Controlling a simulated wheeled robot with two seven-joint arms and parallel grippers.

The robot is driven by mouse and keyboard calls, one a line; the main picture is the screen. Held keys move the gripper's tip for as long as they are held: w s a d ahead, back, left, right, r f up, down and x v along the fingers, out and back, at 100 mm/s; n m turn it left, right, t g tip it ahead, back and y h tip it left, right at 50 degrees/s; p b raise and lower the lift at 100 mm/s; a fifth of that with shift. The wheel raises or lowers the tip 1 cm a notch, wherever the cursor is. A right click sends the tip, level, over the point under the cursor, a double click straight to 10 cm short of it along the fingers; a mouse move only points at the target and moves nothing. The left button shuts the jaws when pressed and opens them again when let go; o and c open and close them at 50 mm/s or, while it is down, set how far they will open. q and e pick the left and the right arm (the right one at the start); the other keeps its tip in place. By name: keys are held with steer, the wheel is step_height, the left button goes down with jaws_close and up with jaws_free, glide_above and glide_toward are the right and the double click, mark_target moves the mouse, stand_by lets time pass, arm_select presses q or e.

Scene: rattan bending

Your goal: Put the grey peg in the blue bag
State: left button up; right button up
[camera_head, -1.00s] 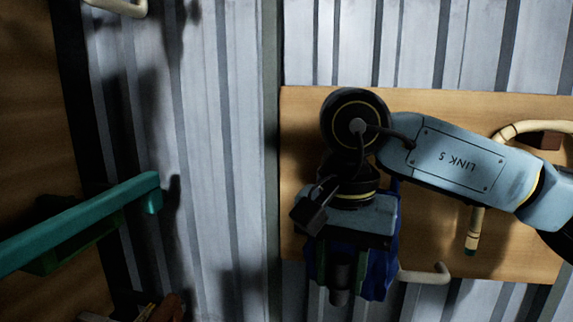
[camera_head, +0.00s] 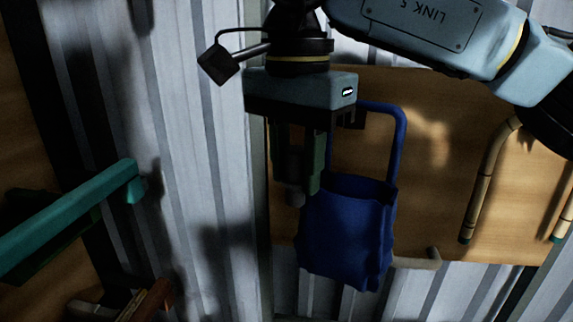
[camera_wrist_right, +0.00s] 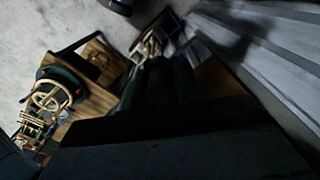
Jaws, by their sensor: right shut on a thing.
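The blue bag (camera_head: 345,238) hangs open-topped against the wooden board in the head view, its blue handle (camera_head: 401,135) rising above it. My right gripper (camera_head: 298,180) points down at the bag's upper left, overlapping its left rim in the picture. Its fingers are shut on the grey peg (camera_head: 296,192), whose lower end shows dark between and below them. I cannot tell whether the peg is over the opening or in front of it. In the wrist view the right gripper (camera_wrist_right: 168,82) is very dark, and the peg cannot be made out. My left gripper is not in view.
The wooden board (camera_head: 440,150) is fixed to the corrugated metal wall (camera_head: 200,140). A bent rattan piece (camera_head: 485,180) is on the board's right, and a pale hook (camera_head: 420,260) sticks out right of the bag. A teal bar (camera_head: 70,215) projects at the left.

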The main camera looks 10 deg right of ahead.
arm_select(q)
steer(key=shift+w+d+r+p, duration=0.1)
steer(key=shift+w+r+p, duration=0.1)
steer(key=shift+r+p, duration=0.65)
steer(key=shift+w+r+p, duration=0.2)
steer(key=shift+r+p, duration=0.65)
arm_select(e)
steer(key=w+d+f, duration=0.1)
steer(key=w+d, duration=0.4)
steer(key=w, duration=0.4)
steer(key=shift+d+f, duration=0.2)
steer(key=shift+d, duration=0.2)
steer(key=o, duration=1)
steer(key=shift+o, duration=0.2)
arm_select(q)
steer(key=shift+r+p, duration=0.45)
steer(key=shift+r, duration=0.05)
arm_select(e)
step_height(320, 180, up, 13)
steer(key=shift+r, duration=0.2)
